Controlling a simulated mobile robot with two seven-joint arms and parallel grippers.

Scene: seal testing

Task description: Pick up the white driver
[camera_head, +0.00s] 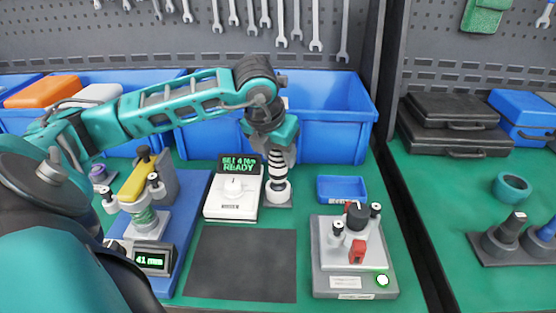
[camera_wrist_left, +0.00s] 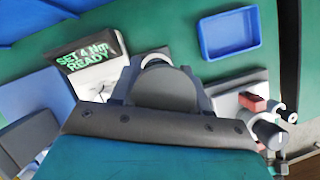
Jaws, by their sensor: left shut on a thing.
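The white driver (camera_head: 279,189) stands upright just right of the white setting unit, with dark and light bands above its white lower end. My left gripper (camera_head: 278,150) comes down from above and is shut on its upper part, hiding the top. Its lower end is over a small grey pad (camera_head: 284,205); whether it touches the pad I cannot tell. My right gripper is not in view.
The setting unit (camera_head: 232,208) reads "SET 4 Nm READY". A blue tray (camera_head: 342,188) and a grey test fixture (camera_head: 325,268) with knobs are on the right. Blue bins (camera_head: 325,133) stand behind. A yellow-topped press (camera_head: 133,184) is left. The dark mat (camera_head: 241,266) is clear.

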